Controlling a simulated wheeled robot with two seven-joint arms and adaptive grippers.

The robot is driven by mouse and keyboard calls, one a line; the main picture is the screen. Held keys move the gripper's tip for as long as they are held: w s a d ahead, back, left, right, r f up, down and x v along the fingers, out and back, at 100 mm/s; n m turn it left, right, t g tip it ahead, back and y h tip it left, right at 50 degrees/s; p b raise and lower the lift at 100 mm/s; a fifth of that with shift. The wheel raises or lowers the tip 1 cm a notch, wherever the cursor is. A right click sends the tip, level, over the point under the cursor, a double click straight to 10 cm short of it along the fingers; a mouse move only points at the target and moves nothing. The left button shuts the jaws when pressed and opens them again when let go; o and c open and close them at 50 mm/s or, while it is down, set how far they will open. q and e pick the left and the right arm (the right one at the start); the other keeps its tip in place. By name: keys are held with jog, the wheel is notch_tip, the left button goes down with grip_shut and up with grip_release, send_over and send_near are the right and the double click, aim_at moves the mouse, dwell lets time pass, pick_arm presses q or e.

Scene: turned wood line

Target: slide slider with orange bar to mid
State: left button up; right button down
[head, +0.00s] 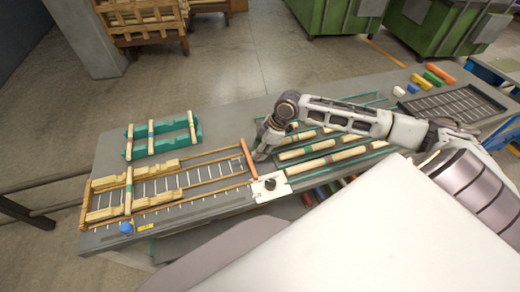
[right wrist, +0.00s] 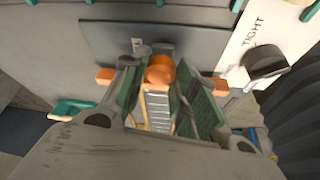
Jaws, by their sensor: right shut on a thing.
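The slider with the orange bar (head: 248,160) lies across the two wooden rails of a scale track (head: 195,178), at the track's right end near the white plate. In the right wrist view, the bar (right wrist: 105,76) runs left to right behind the fingers, and its round orange knob (right wrist: 160,72) sits between the green finger pads. My right gripper (head: 259,150) comes from the right, low over the bar, and is shut on the slider's knob; it also shows in the right wrist view (right wrist: 160,95). The fingers partly hide the bar. My left gripper is out of view.
A white plate (head: 262,191) with a black knob (head: 270,184) adjoins the track's right end. Pale wooden pieces (head: 128,190) lie on the track's left part. A green rack (head: 160,143) stands behind. A blue knob (head: 126,228) is at front left. Turned rods (head: 325,160) lie right.

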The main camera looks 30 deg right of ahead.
aim_at(247, 157)
jog(key=shift+w+a+p, duration=0.25)
jog(key=shift+a+p, duration=0.1)
jog(key=shift+a, duration=0.65)
jog(key=shift+w+a+p, duration=0.2)
jog(key=shift+a+p, duration=0.15)
jog(key=shift+a, duration=0.65)
jog(key=c, duration=1.1)
grip_release()
jog(key=shift+d, duration=0.1)
jog(key=v, duration=1.2)
